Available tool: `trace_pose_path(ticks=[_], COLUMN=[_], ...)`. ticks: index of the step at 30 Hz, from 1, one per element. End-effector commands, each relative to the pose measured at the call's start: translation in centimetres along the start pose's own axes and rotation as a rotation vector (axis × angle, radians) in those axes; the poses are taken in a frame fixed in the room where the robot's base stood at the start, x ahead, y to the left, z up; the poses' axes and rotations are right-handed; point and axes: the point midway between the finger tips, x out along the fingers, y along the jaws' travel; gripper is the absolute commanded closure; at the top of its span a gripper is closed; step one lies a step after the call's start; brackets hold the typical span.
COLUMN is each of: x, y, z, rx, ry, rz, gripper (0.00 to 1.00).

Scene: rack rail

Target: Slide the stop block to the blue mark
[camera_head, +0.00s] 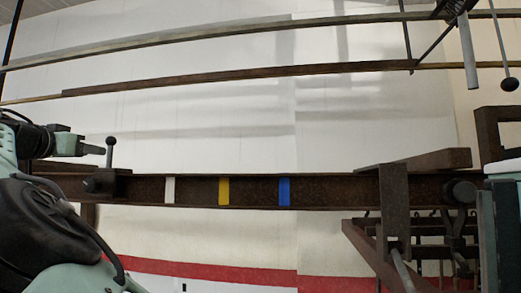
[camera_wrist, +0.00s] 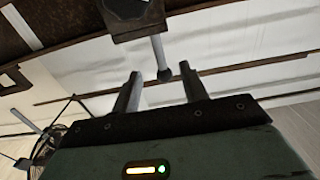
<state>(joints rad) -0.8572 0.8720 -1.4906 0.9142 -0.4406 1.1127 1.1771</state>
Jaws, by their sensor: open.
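The stop block (camera_head: 103,182) sits on the dark rail (camera_head: 330,191) near its left end, left of the white mark (camera_head: 169,190). A thin handle with a dark round knob (camera_head: 110,140) stands up from it. The blue mark (camera_head: 284,191) is farther right, past the yellow mark (camera_head: 223,191). My gripper (camera_head: 92,148) is open just left of the handle. In the wrist view, the knob (camera_wrist: 165,76) shows between the tips of my open gripper (camera_wrist: 160,71), apart from both fingers; its depth is unclear. The block (camera_wrist: 132,14) shows above.
The rail between the block and the blue mark looks clear. A dark bracket (camera_head: 394,205) crosses the rail to the right of the blue mark, with a round fitting (camera_head: 460,192) beyond it. Long bars (camera_head: 240,78) run across above the rail.

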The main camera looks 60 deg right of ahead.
Motion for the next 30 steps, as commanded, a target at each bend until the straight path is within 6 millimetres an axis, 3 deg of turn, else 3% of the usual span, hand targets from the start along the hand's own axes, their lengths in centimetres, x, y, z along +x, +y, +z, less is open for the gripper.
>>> trace_pose_path(ticks=[9,30], x=[5.0,7.3], y=[0.1,0.0], z=[-0.2,0.0], rx=[0.000,0.000], ry=[-0.001,-0.001], rz=[0.003,0.001], gripper=[0.56,0.56])
